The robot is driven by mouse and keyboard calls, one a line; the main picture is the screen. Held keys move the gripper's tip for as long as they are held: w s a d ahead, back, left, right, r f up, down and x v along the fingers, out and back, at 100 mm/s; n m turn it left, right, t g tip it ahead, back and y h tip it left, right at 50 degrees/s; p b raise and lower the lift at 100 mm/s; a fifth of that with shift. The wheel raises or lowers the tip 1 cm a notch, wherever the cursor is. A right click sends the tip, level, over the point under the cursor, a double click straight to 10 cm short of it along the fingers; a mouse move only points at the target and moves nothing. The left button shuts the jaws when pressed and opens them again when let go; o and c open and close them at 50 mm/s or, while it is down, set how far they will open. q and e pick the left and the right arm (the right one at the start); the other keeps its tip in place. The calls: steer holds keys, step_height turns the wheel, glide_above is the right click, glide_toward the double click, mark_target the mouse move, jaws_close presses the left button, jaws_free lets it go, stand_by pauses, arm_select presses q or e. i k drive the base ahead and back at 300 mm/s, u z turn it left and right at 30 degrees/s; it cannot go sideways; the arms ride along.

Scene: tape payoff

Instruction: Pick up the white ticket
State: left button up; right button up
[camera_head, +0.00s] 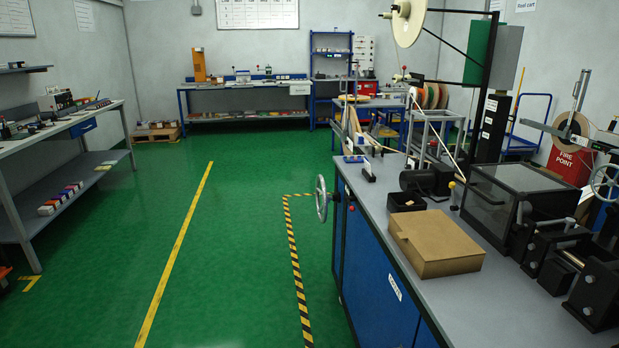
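I cannot make out a white ticket for sure in the head view. A small white label (394,288) with dark marks is on the blue front of the near right workbench; I cannot tell whether it is the ticket. Neither of my grippers shows in this view.
The near workbench (500,305) fills the right side, with a cardboard box (437,243), a small black bin (406,201), a dark clear-sided case (512,200) and a handwheel (322,199) at its left edge. A grey bench (60,130) stands left. Green floor (235,250) between is clear.

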mark_target(366, 165)
steer(key=i, duration=2.55)
steer(key=u, duration=0.4)
